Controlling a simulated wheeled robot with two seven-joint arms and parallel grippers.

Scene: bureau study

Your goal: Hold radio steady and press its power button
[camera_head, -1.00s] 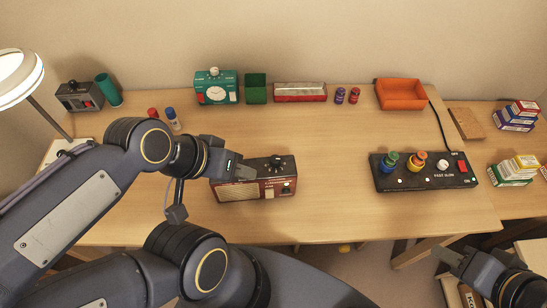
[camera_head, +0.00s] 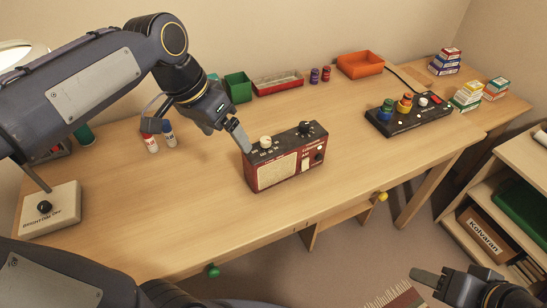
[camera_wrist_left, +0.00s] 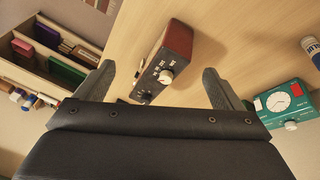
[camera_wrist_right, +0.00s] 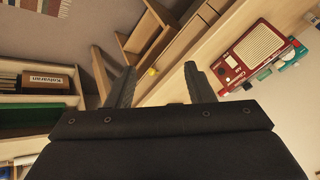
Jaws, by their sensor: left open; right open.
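The red radio (camera_head: 290,165) stands upright on the desk in the head view, with a cream speaker grille in front and knobs on top. A cream knob (camera_head: 265,142) and a black knob (camera_head: 305,127) show on top. My left gripper (camera_head: 240,138) is open at the radio's left end; in the left wrist view (camera_wrist_left: 165,85) the radio (camera_wrist_left: 172,50) lies between and beyond the fingers, with no grip on it visible. My right gripper (camera_head: 435,285) is open and empty, low at the right, off the desk. The right wrist view also shows the radio (camera_wrist_right: 250,52).
A black panel with coloured knobs (camera_head: 410,122) sits right of the radio. An orange tray (camera_head: 360,66), a red tray (camera_head: 278,82) and a green box (camera_head: 238,88) stand at the back. A grey-white box with a black knob (camera_head: 50,212) is at left. A shelf (camera_head: 500,190) stands at right.

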